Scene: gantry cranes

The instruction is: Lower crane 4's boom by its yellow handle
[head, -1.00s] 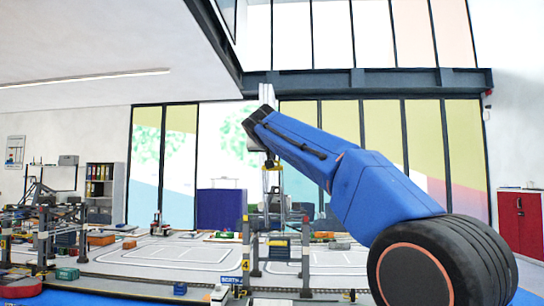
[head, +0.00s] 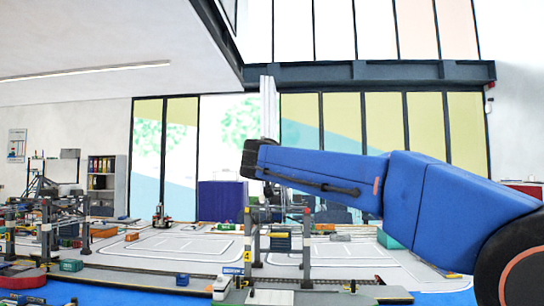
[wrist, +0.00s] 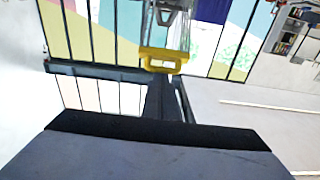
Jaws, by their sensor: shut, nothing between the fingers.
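My gripper (head: 250,158) is at the black left end of my blue arm in the head view; its fingers are not clear, and it is shut and empty. The yellow handle (wrist: 163,58) shows at the upper middle of the wrist view, straight ahead, with grey structure above it in that picture. Crane 4 (head: 279,243), with a yellow number plate (head: 248,257), stands below my arm. A pale upright piece (head: 270,108), seemingly its raised boom, rises behind my arm's end. My arm hides the handle in the head view. I cannot tell whether the gripper touches it.
Another crane (head: 45,230) stands at the left. A small green box (head: 70,265) and a blue one (head: 182,279) lie in front. Marked grey floor (head: 180,245) behind the cranes is mostly clear. A dark blue panel (head: 221,201) stands before the windows.

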